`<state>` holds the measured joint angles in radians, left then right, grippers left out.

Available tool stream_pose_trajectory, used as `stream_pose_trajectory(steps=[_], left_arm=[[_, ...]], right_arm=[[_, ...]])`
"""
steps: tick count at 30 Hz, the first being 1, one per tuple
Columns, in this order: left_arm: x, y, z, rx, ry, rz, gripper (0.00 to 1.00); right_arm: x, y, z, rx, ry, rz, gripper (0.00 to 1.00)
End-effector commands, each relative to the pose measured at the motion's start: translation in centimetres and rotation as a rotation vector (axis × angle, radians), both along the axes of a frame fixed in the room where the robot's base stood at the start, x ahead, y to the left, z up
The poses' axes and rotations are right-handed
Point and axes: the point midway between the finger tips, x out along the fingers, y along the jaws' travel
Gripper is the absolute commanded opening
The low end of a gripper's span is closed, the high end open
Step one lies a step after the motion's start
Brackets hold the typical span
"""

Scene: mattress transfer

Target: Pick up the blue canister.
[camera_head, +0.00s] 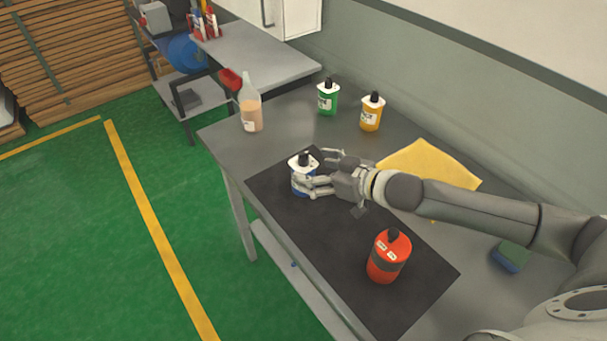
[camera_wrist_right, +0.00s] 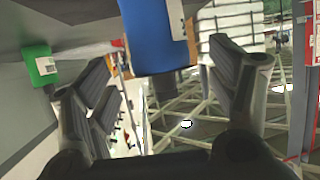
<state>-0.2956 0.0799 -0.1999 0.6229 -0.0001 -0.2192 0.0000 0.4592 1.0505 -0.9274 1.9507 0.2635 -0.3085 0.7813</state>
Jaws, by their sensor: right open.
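The blue canister (camera_head: 298,183), with a white top and black cap, stands upright on the black mat (camera_head: 300,235). It also shows at the top of the right wrist view (camera_wrist_right: 152,38), between the fingers' directions. My right gripper (camera_head: 314,174) reaches it from the right at low height. Its fingers are open, one on each side of the canister, and partly hide it. In the right wrist view the fingers (camera_wrist_right: 168,85) are spread wide; I cannot tell whether they touch it. My left gripper is not in view.
A red canister (camera_head: 383,266) stands on the mat's near part. Green (camera_head: 328,101) and yellow (camera_head: 371,116) bottles and a clear spray bottle (camera_head: 251,114) stand behind. A yellow cloth (camera_head: 425,162) and a sponge (camera_head: 510,257) lie on the right. The mat's middle is clear.

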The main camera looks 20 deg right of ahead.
Motion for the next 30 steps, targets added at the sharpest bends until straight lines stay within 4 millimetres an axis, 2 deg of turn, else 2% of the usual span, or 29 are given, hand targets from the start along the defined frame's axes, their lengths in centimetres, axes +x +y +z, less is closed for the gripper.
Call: stream_pose_trajectory(steps=[6, 10, 21, 30], left_arm=[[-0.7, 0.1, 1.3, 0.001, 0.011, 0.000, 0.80], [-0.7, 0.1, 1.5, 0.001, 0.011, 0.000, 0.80], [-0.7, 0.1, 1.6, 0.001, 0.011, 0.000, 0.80], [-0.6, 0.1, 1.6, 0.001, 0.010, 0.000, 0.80]], right_arm=[[2.0, 1.3, -1.0, 0.001, 0.000, 0.000, 0.79], [3.0, 1.9, -1.6, 0.002, 0.000, -0.001, 0.79], [3.5, 2.2, -2.1, 0.001, 0.000, 0.000, 0.79], [3.5, 2.2, -2.1, 0.000, 0.000, -0.001, 0.41]])
